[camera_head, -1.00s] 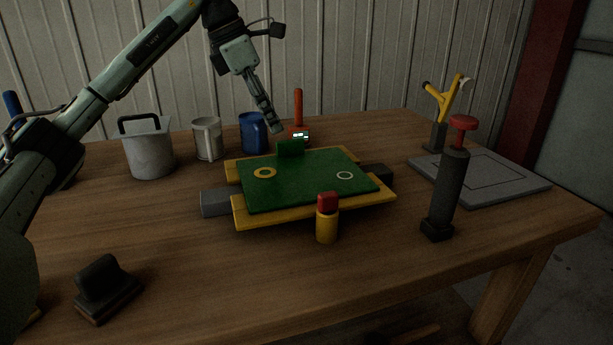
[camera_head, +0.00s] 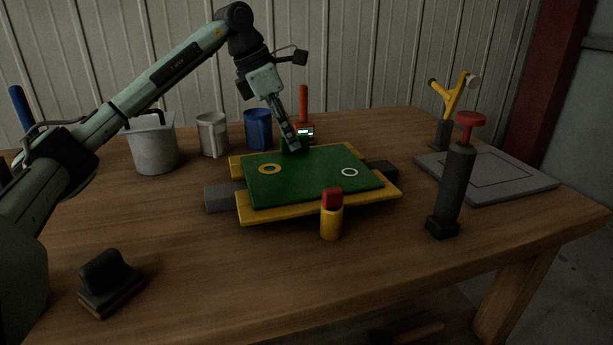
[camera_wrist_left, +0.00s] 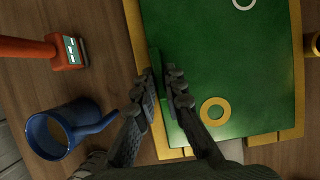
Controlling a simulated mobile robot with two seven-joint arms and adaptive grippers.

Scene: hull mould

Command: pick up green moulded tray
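The green moulded tray (camera_head: 315,183) is a flat green plate with an upright tab at its back edge, a yellow ring and a white ring on top. It lies on a yellow stand (camera_head: 256,217) and also fills the right of the left wrist view (camera_wrist_left: 226,75). My left gripper (camera_head: 294,148) is down at the tab. In the left wrist view, its fingers (camera_wrist_left: 161,82) stand close on either side of the tab (camera_wrist_left: 156,100); I cannot tell if both press on it. My right gripper is not in view.
A blue mug (camera_head: 258,130) and a red-handled tool (camera_head: 304,110) stand close behind the tray. A white mug (camera_head: 213,135) and a grey pot (camera_head: 154,150) are left. A yellow-and-red cylinder (camera_head: 331,218) stands in front, a dark red-topped post (camera_head: 455,190) right. The front table is mostly clear.

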